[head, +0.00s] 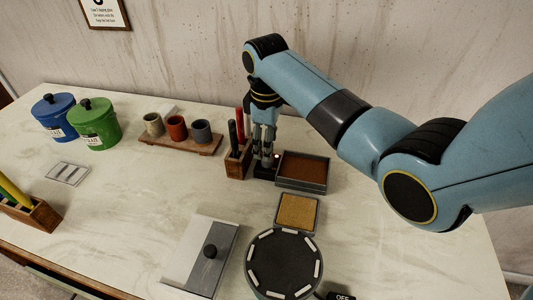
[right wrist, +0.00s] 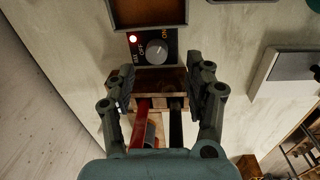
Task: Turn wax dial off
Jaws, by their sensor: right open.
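The wax dial (right wrist: 157,50) is a round grey knob on a dark panel with OFF and ON lettering. The panel (head: 265,171) joins the shallow tray of brown wax (head: 304,169), whose edge also shows in the wrist view (right wrist: 148,12). My right gripper (head: 264,147) points down at the panel; in the wrist view its open, empty fingers (right wrist: 160,88) stand apart, short of the knob. My left gripper is not in view.
A wooden holder (head: 238,164) with upright tools stands close beside my right gripper. A tan square pad (head: 297,211), a round turntable (head: 284,263) and a grey lidded box (head: 228,246) lie nearer. Several cups stand on a wooden board (head: 180,145).

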